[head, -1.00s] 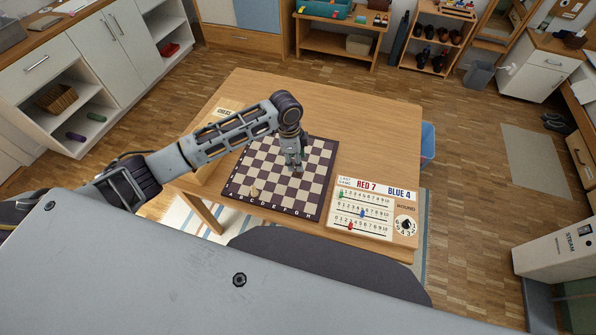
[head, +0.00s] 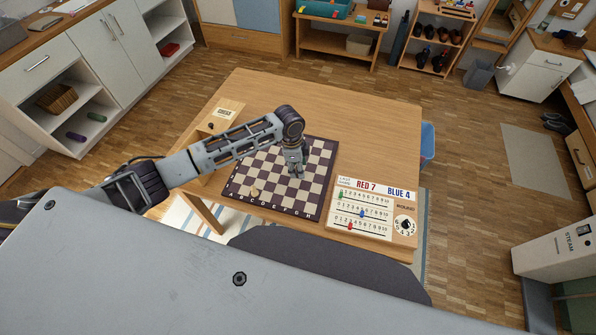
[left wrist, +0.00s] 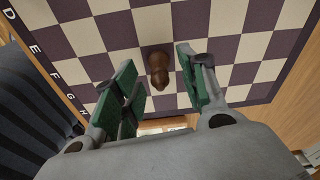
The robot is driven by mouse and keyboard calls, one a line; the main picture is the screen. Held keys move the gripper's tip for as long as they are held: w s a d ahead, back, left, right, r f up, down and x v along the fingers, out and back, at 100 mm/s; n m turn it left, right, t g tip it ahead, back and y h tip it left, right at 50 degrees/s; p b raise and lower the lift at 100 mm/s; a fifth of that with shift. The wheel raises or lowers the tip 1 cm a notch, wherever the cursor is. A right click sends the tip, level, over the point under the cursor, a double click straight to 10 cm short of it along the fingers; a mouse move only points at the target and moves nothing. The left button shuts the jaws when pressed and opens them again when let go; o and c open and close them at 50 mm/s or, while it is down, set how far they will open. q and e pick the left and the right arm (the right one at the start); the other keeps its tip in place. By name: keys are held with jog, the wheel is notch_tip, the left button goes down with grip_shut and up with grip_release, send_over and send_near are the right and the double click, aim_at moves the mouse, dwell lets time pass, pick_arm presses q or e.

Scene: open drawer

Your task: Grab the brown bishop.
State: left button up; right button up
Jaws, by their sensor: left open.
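The brown bishop (left wrist: 158,70) stands on the chessboard in the left wrist view, ahead of and between the open green-padded fingers of my left gripper (left wrist: 160,92). No finger visibly touches it. In the head view my left gripper (head: 294,170) is low over the right part of the chessboard (head: 240,185), and the bishop is hard to make out beneath it. My right gripper is in neither view.
A light chess piece (head: 254,191) stands near the board's front left. A score panel (head: 372,212) with coloured pegs lies right of the board. A wooden box (head: 228,107) is at the table's left. The back of the table (head: 340,105) is clear.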

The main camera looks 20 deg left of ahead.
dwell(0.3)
pick_arm(q)
grip_shut()
dwell(0.5)
jog(key=shift+r, duration=5)
